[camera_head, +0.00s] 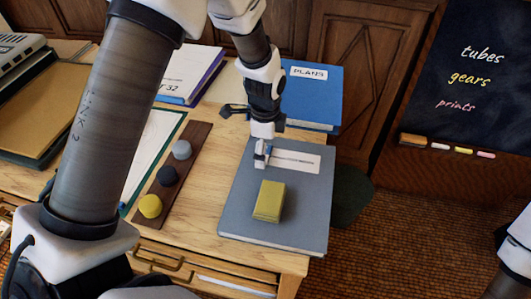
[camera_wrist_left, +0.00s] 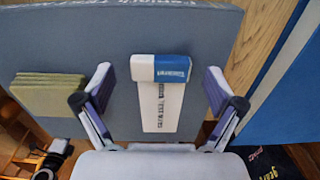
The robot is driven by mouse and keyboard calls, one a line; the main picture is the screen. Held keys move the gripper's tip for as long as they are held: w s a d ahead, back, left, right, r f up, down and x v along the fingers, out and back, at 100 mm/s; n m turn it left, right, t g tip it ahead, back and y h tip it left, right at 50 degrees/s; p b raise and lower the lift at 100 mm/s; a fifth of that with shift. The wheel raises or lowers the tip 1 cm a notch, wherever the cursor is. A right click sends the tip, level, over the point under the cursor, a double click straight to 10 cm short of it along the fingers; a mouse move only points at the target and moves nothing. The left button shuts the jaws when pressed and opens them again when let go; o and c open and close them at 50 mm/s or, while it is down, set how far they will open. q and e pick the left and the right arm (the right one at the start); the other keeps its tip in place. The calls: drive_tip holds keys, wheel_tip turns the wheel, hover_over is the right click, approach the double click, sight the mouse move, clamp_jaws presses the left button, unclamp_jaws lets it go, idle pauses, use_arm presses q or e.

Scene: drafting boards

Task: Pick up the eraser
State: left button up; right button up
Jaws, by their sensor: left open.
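A small white and blue eraser (camera_head: 260,160) lies on the label of a large grey book or folder (camera_head: 240,225) in the head view. The eraser also shows in the left wrist view (camera_wrist_left: 160,68), near the middle, on the white end of the label strip. My left gripper (camera_head: 262,132) is just above the eraser and partly covers it in the head view. In the left wrist view its two fingers (camera_wrist_left: 157,88) are spread, one on each side of the eraser with a gap to both. The gripper is empty. My right gripper is out of view.
A yellow block (camera_head: 269,201) lies on the same grey cover, close to the eraser. A dark strip with several round pieces (camera_head: 165,178) lies to the left. The desk's right edge is near; a blackboard (camera_head: 470,75) is beyond.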

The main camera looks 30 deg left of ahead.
use_arm(q)
drive_tip(key=shift+w+f, duration=0.1)
drive_tip(key=shift+f, duration=0.1)
drive_tip(key=shift+r, duration=0.1)
drive_tip(key=c, duration=1.2)
drive_tip(key=shift+o, duration=0.2)
